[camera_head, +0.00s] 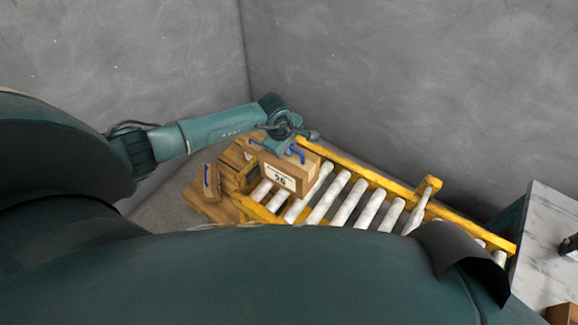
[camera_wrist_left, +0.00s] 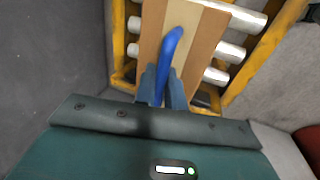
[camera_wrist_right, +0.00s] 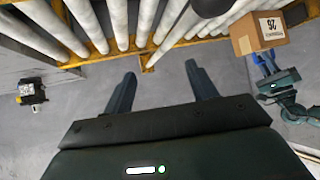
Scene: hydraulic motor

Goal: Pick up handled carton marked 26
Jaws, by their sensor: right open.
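The carton marked 26 (camera_head: 280,178) is a brown box with a white label and blue handle, at the left end of the roller conveyor. It also shows upside down at the upper right of the right wrist view (camera_wrist_right: 262,33). My left gripper (camera_wrist_left: 164,84) has its fingers close on both sides of the blue handle (camera_wrist_left: 172,48); in the head view, it (camera_head: 285,143) is at the carton's top. I cannot tell whether the carton touches the rollers. My right gripper (camera_wrist_right: 161,72) is open and empty, with floor behind its fingers.
The yellow-framed conveyor (camera_head: 343,202) with white rollers runs to the right. Another blue-handled carton (camera_head: 210,181) is left of it, by a wooden pallet (camera_head: 205,206). A white-topped table (camera_head: 545,240) stands at the right. A black and yellow device (camera_wrist_right: 31,94) shows in the right wrist view.

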